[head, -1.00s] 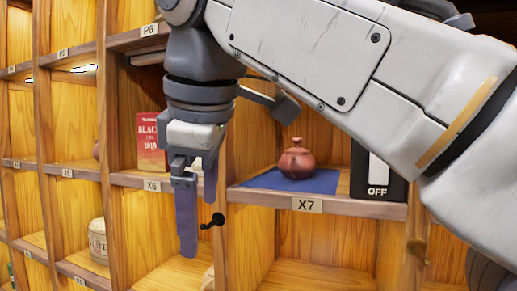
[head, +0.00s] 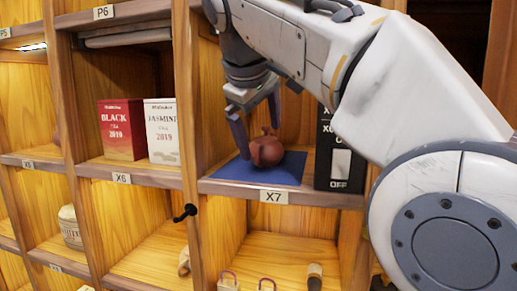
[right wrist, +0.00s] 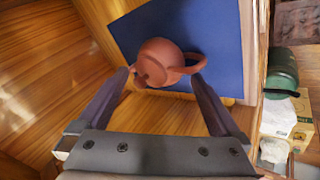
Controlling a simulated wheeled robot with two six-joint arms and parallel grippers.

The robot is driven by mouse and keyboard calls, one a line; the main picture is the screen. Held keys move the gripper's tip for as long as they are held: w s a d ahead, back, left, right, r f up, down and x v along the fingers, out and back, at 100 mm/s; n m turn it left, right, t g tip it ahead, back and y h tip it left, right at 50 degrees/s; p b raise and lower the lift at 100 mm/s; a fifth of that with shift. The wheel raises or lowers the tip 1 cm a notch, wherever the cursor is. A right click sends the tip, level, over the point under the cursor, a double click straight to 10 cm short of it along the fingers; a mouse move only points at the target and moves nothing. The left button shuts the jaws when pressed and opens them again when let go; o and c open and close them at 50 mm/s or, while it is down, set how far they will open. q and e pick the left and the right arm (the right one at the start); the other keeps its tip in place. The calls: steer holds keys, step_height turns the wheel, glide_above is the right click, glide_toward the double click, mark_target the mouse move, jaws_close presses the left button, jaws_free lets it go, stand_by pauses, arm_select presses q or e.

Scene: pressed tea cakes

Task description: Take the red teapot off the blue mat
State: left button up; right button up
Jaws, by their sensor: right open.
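The red teapot (head: 267,152) is on the blue mat (head: 232,172) in the shelf compartment labelled X7. My right gripper (head: 260,138) reaches into this compartment, with its fingers around the teapot. In the right wrist view, the open fingers (right wrist: 160,76) stand on either side of the teapot (right wrist: 158,60), one near the spout side and one near the handle at right. The blue mat (right wrist: 218,38) shows behind it. I cannot tell whether the fingers touch the teapot. My left gripper is not in view.
A black box marked OFF (head: 340,170) stands close at the mat's right. A wooden divider (head: 188,110) separates X7 from X6, which holds a red BLACK box (head: 122,130) and a white JASMINE box (head: 161,131). A black hook (head: 186,213) sits on the divider below.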

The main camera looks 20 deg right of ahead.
steer(key=shift+x, duration=1.05)
steer(key=c, duration=1.3)
steer(key=shift+o, duration=0.2)
steer(key=shift+r, duration=0.1)
